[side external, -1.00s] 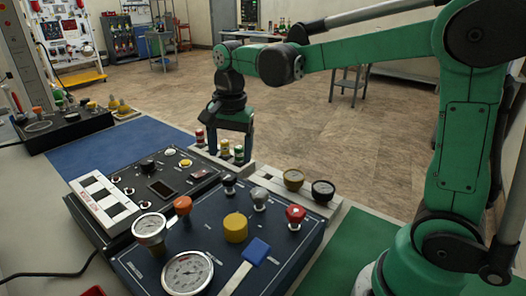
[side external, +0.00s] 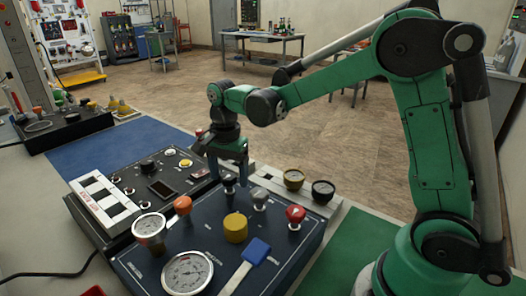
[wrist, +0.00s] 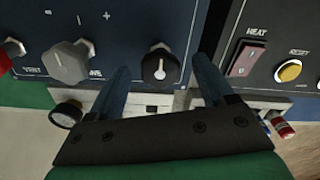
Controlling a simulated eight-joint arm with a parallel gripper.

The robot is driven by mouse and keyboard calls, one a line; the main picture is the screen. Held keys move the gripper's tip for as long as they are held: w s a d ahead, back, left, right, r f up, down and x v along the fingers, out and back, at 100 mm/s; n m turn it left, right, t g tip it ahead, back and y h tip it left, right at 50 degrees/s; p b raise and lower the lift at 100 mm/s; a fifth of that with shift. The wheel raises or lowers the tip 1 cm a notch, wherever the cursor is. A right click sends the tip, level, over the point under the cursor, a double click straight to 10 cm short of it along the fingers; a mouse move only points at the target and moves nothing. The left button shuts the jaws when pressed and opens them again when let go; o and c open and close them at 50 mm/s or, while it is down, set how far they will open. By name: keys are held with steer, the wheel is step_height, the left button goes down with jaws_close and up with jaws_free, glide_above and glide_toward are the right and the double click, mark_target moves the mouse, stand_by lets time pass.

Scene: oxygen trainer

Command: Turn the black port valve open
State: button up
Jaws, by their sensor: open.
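The black port valve (wrist: 160,65) is a small black knob with a white pointer mark on the dark blue panel (wrist: 125,20). In the wrist view it shows between the two blue fingers of my open gripper (wrist: 160,70), with gaps on both sides. In the side view my gripper (side external: 228,176) points down over the valve (side external: 229,189) at the panel's back edge. The fingers partly hide it there, and I cannot tell whether they reach down around it.
A grey knob (side external: 259,199) and a red knob (side external: 295,215) stand to the right. An orange knob (side external: 183,205), yellow knob (side external: 235,228) and blue-handled lever (side external: 257,250) are nearer the camera. Another control panel (side external: 150,185) lies to the left.

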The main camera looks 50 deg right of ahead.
jaws_close()
steer(key=shift+n, duration=0.4)
steer(key=n, duration=0.5)
steer(key=shift+n, duration=0.3)
steer(key=n, duration=1.1)
steer(key=shift+n, duration=0.4)
steer(key=n, duration=0.5)
steer(key=shift+a+n, duration=0.1)
steer(key=shift+n, duration=0.2)
